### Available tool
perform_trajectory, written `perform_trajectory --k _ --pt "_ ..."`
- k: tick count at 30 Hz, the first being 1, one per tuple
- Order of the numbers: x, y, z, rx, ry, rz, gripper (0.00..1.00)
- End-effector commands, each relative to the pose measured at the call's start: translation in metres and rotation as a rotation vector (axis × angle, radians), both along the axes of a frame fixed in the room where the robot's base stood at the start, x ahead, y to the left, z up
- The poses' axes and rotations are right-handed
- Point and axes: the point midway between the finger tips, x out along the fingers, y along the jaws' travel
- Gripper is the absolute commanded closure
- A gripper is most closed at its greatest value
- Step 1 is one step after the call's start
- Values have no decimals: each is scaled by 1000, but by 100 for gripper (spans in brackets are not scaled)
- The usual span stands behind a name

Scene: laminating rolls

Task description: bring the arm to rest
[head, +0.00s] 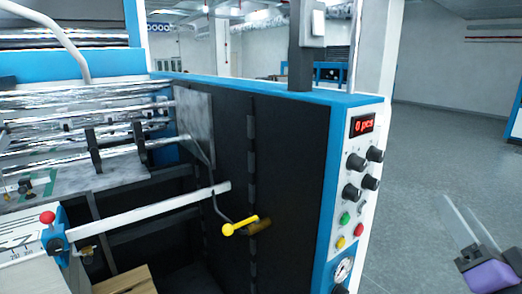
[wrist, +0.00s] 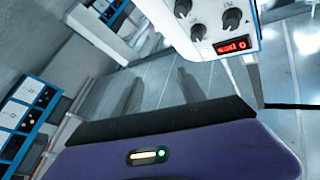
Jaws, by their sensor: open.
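My gripper (head: 460,204) shows at the lower right of the head view, with a purple body and two thin, pale fingers. The fingers are apart, with nothing seen between them. It is over the grey floor, to the right of the laminating machine's control panel (head: 359,180) and clear of it. The purple housing also fills the bottom of the wrist view, where the panel (wrist: 213,25) shows upside down at the top. The rest of my arm is out of the head view.
The blue-edged black machine (head: 290,150) with metal rollers (head: 80,100) fills the left and middle. A yellow-handled crank (head: 240,226) and a red-knobbed lever (head: 47,217) stick out of it. Open floor (head: 440,130) lies to the right.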

Motion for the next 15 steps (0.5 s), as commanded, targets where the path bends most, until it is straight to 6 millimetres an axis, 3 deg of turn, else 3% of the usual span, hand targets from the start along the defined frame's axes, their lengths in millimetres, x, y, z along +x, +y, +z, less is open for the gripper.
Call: perform_trajectory --k 1,6,15 --pt "-10 2 -24 -15 15 -32 52" --pt "-47 11 -77 -93 42 -126 52" --pt "-128 43 -153 -259 117 -196 52"
